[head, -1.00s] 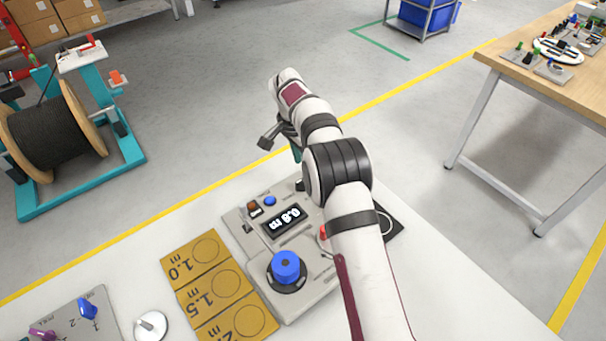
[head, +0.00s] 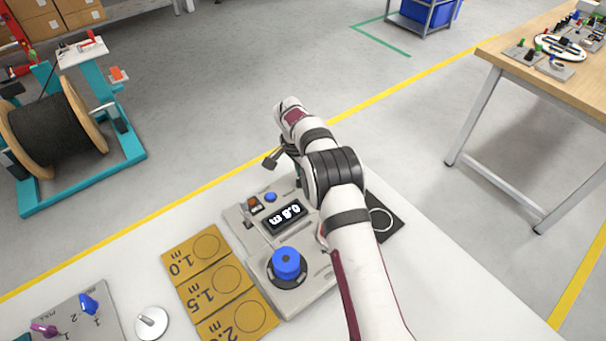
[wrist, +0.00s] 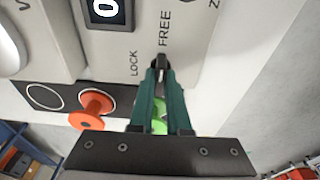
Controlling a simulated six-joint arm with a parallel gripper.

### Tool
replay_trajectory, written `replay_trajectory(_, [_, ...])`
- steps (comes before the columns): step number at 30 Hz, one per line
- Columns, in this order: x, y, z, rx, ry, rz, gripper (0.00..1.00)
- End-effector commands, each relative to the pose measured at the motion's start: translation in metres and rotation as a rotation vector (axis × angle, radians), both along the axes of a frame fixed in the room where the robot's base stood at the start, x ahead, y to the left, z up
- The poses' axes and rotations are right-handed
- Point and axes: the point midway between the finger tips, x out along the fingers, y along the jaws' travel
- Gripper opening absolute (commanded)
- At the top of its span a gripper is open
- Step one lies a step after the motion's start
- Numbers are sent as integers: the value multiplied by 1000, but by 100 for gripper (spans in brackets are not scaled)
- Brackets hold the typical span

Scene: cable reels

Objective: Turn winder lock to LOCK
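The grey winder unit (head: 237,218) stands on the white table, with a blue knob (head: 286,262) and a lit display (head: 284,216). In the wrist view the winder lock (wrist: 162,61) is a small dark lever near the FREE label. The LOCK label is to its left. My gripper (wrist: 161,72) has its green fingers pointing at the panel, with the tips at the lever, one on each side. I cannot tell whether they press on it. In the head view my arm hides the lock and the fingertips.
An orange knob-like piece (wrist: 93,107) sits left of my fingers, and a green one shows partly behind them. Yellow plates (head: 195,252) marked 1.0, 1.5 and 2.0 lie left of the unit. A cable reel (head: 50,132) stands on a teal frame at the far left.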

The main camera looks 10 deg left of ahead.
Motion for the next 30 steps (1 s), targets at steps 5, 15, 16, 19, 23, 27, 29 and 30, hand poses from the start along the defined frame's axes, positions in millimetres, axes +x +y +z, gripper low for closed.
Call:
replay_trajectory(5, [0, 0, 0, 0, 0, 11, 0])
replay_trajectory(15, [0, 0, 1, 1, -2, 868, 0])
replay_trajectory(16, [1, 0, 1, 2, -3, 923, 0])
replay_trajectory(19, [1, 0, 1, 1, -3, 1034, 0])
replay_trajectory(23, [1, 1, 1, 1, -3, 1051, 0])
replay_trajectory(27, [1, 1, 1, 1, -3, 1072, 0])
replay_trajectory(29, [1, 0, 1, 0, -3, 1165, 0])
replay_trajectory(30, [1, 0, 1, 1, -3, 1254, 0])
